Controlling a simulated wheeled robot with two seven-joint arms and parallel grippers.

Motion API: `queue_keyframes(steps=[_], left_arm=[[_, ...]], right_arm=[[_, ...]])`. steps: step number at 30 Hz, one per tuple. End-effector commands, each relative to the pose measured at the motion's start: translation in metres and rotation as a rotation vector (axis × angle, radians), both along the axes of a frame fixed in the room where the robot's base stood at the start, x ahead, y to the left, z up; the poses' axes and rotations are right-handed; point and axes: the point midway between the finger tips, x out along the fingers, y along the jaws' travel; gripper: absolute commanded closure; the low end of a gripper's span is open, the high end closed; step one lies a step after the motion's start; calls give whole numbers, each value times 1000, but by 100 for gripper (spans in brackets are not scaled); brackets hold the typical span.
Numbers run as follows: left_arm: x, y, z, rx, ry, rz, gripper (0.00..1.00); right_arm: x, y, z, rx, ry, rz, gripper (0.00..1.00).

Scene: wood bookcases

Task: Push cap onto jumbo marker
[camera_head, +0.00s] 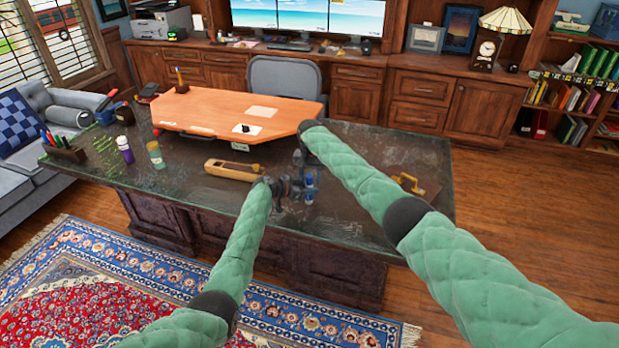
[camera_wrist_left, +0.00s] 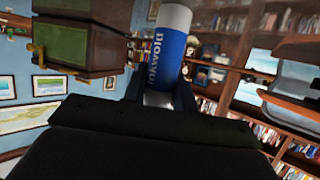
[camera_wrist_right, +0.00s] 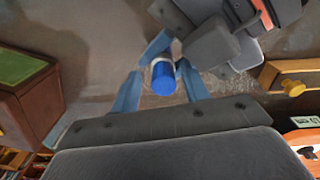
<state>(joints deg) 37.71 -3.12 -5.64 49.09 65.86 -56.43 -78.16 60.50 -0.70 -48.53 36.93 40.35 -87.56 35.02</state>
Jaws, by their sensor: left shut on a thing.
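A jumbo marker (camera_wrist_left: 172,48) with a blue body, white lettering and a pale upper end is in the left wrist view. My left gripper (camera_wrist_left: 160,98) is shut on it. In the head view a small blue part of it (camera_head: 309,197) shows beside my left gripper (camera_head: 284,188), above the desk's front edge. My right gripper (camera_head: 304,162) is just above and behind it. In the right wrist view a round blue end (camera_wrist_right: 163,80) with a pale ring sits between my right gripper's parted fingers (camera_wrist_right: 163,92), with gaps beside it. I cannot tell a separate cap from the marker.
The dark desk (camera_head: 345,215) holds a wooden tool (camera_head: 233,170), a yellow-handled item (camera_head: 408,183), a purple bottle (camera_head: 125,150) and a green bottle (camera_head: 155,155). The desk's front right is mostly clear.

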Motion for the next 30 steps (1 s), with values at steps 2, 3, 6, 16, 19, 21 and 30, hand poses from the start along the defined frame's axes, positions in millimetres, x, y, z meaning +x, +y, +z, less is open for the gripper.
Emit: queue_keyframes(steps=[2,3,6,16,19,21,30], left_arm=[[-1,-3,0,-1,0,-3,100],[-1,-3,0,-1,0,-3,100],[-1,-3,0,-1,0,-3,100],[-1,-4,0,0,1,-4,100],[-1,-3,0,-1,1,-3,100],[-1,-3,0,-1,1,-3,100],[-1,-2,0,0,0,-2,100]], right_arm=[[-1,3,0,2,0,3,51],[-1,3,0,3,0,3,51],[-1,4,1,3,0,3,51],[0,4,29,5,-3,5,51],[0,4,49,5,-3,4,51],[1,4,63,5,-3,3,51],[1,2,108,2,-1,2,51]])
